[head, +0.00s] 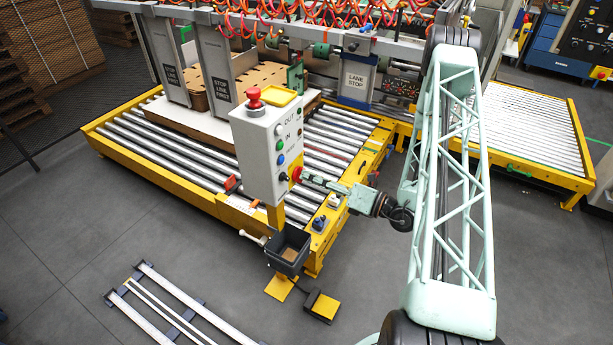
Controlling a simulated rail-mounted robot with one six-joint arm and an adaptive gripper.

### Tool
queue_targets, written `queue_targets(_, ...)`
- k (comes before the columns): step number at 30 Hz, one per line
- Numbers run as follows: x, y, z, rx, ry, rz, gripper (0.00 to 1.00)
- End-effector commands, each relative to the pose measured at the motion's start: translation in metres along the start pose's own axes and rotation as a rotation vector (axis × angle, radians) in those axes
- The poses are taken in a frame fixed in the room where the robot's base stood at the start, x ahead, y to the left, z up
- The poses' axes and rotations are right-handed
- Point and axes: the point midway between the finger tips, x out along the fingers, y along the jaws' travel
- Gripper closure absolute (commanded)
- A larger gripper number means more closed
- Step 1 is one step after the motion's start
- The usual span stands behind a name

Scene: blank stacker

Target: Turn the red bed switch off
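A small red switch-like unit (232,184) sits on the yellow front rail of the roller bed (192,187), left of the control box. Its lever position is too small to tell. My gripper (301,177) reaches in from the right, its tip close to the lower right side of the grey control box (266,155). A red part (296,174) shows at the tip. I cannot tell whether it belongs to the box or the gripper, or whether they touch. The fingers are too small to tell open from shut. My gripper is well right of the red unit, with the box between them in the picture.
The control box carries a red mushroom button (254,97), a yellow tray and several coloured buttons. A dark bin (288,249) hangs below it. A blue unit (319,223) and a pale one (333,200) sit on the bed's right end. Rails (165,305) lie on the open floor.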

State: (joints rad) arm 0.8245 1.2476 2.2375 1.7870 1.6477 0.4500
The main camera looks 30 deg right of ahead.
Motion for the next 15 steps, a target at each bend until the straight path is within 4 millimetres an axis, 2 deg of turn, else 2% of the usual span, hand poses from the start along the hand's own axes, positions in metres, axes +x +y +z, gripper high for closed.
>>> queue_targets(6, 0.013, 0.0, 0.0, -0.001, 0.001, 0.0, 0.77)
queue_targets(15, 0.018, 0.0, 0.0, 0.0, 0.0, 0.0, 0.77)
